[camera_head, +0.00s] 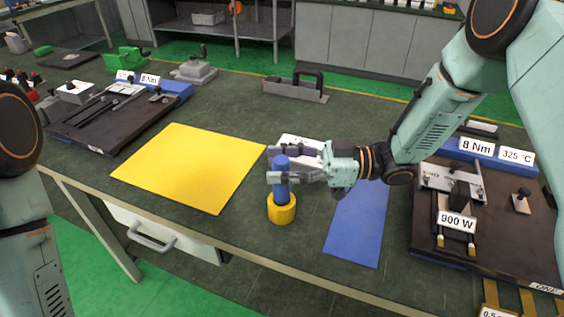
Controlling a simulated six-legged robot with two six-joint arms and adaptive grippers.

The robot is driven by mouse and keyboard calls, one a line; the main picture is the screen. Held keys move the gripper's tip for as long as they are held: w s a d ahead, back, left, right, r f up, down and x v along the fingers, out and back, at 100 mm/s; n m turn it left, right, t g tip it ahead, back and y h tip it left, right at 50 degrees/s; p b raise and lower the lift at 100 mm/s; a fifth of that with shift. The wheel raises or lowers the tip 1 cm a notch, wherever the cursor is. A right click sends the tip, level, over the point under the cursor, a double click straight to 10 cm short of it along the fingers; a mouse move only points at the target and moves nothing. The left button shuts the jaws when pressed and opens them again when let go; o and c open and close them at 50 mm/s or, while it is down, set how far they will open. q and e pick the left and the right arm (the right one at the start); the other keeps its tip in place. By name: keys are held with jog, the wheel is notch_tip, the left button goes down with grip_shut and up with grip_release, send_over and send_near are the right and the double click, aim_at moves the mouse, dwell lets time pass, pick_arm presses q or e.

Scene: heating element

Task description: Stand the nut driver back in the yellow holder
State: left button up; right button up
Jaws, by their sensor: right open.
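The nut driver (281,191) has a blue handle and stands upright in the yellow holder (282,209), near the front edge of the table. Its lower end is hidden inside the holder. My right gripper (275,164) reaches in from the right at the height of the handle's upper part. Its fingers are open and lie around or close beside the handle; I cannot tell if they touch it. My left arm shows at the left edge, but its gripper is not in view.
A yellow mat (190,165) lies left of the holder and a blue mat (358,225) right of it. A dark board with a heating element fixture (455,205) stands at the right. Another fixture board (100,125) is at the left. A grey toolbox-like tray (295,90) sits behind.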

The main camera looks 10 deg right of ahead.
jog(key=s+d, duration=0.2)
jog(key=d, duration=0.9)
jog(key=shift+s+d, duration=0.2)
jog(key=shift+d, duration=0.2)
jog(key=shift+r, duration=0.1)
